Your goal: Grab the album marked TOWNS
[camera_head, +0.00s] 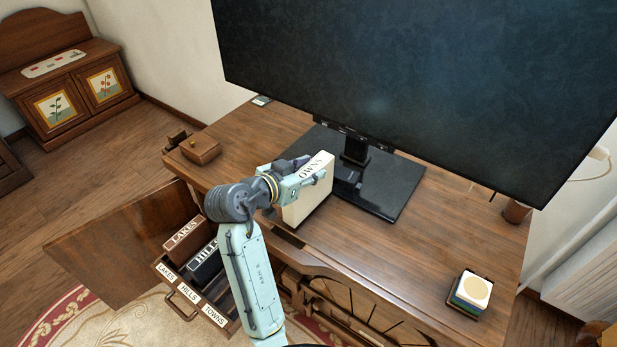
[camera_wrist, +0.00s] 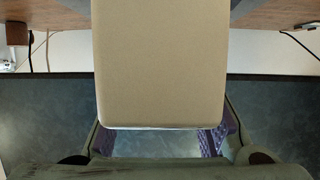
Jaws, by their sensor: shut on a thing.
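An open drawer (camera_head: 183,312) has front labels LAKES, HILLS and TOWNS. A brown LAKES album (camera_head: 187,240) and a black HILLS album (camera_head: 205,265) stand in it.
A large monitor (camera_head: 420,80) stands on the wooden desk (camera_head: 440,260). A small wooden box (camera_head: 201,149) is at the desk's left, and a stack of coloured blocks or notes (camera_head: 470,292) at its right. A low cabinet (camera_head: 70,90) is at the back left.

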